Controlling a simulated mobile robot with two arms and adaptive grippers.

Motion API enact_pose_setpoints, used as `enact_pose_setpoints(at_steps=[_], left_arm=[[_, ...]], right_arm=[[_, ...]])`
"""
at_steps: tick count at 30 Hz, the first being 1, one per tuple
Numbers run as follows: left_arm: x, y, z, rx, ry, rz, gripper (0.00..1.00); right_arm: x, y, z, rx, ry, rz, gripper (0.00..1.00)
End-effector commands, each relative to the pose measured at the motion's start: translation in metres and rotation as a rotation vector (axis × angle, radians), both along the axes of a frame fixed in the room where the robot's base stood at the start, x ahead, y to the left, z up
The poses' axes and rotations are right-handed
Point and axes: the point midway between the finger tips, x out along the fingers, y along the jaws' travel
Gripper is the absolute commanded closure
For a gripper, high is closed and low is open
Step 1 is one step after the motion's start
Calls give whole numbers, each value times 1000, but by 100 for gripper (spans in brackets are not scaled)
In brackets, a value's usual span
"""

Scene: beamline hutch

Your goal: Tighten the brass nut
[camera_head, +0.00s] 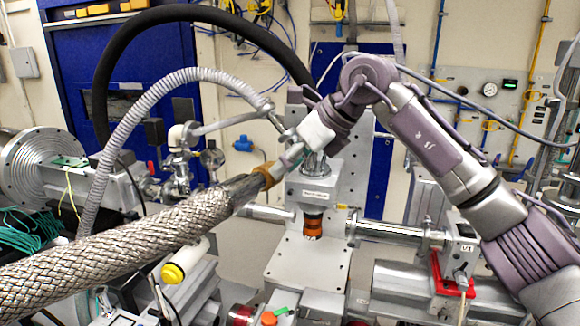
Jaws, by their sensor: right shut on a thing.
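The brass nut (268,175) is at the upper end of a thick braided metal hose (130,245), which rises from the lower left to the middle of the head view. My right arm comes in from the right, and my right gripper (280,167) reaches down and left to the nut. Its fingers are shut on the nut, and they hide part of it. The hand and the background behind it hide what the nut's far side meets. I cannot tell how far the nut is turned. My left gripper is not in view.
A grey block (315,190) with an orange-brown ring (313,225) stands just below the hand. A ribbed grey hose (130,110) and a black hose (200,14) arch behind. A round metal flange (45,168) is at left. Pipes and a red bracket (450,280) crowd the right.

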Motion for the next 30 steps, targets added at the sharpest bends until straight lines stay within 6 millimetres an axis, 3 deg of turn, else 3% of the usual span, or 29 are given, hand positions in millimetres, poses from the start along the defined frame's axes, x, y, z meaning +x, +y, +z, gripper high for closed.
enact_pose_setpoints(at_steps=[18,19,22,24,30], left_arm=[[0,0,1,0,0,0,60],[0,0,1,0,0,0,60],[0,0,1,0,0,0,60],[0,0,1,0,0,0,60],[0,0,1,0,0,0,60]], right_arm=[[1,2,4,-37,20,3,100],[1,2,4,-37,20,3,63],[1,2,3,-36,21,4,47],[1,2,3,-37,21,4,40],[1,2,3,-38,22,3,40]])
